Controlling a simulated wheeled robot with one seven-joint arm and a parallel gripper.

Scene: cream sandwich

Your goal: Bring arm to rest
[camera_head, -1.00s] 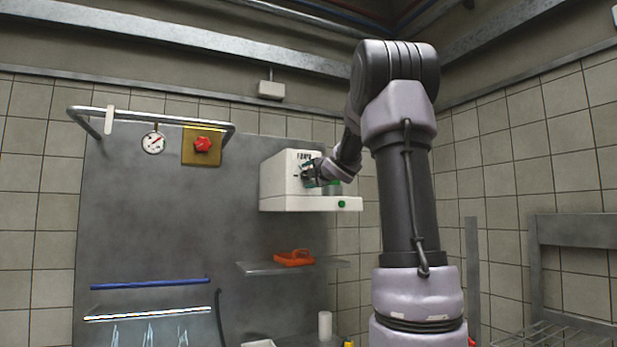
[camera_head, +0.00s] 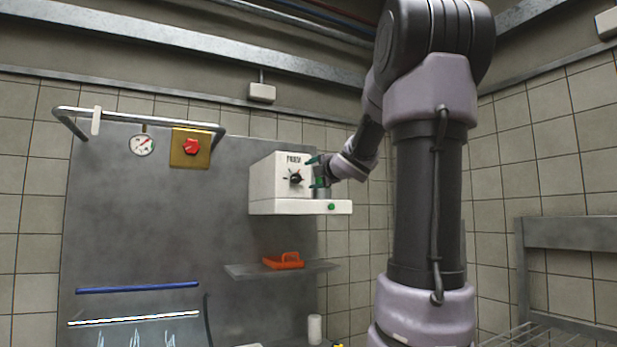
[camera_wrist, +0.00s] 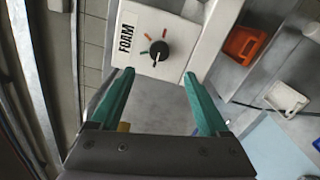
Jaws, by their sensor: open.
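My gripper (camera_wrist: 160,100) is open, with two green fingers apart and nothing between them in the wrist view. In the head view my gripper (camera_head: 314,171) is at the right side of the white foam machine (camera_head: 270,180) on the wall. The machine has a black knob (camera_head: 295,178) on its front, and the knob (camera_wrist: 159,50) also shows beyond my fingertips in the wrist view, under the word FOAM. My arm rises on the right of the head view and bends down toward the machine.
An orange item (camera_head: 284,261) lies on a small metal shelf (camera_head: 240,272) below the machine. A white cylinder (camera_head: 314,329) stands lower down. A metal rack (camera_head: 570,234) is at the right.

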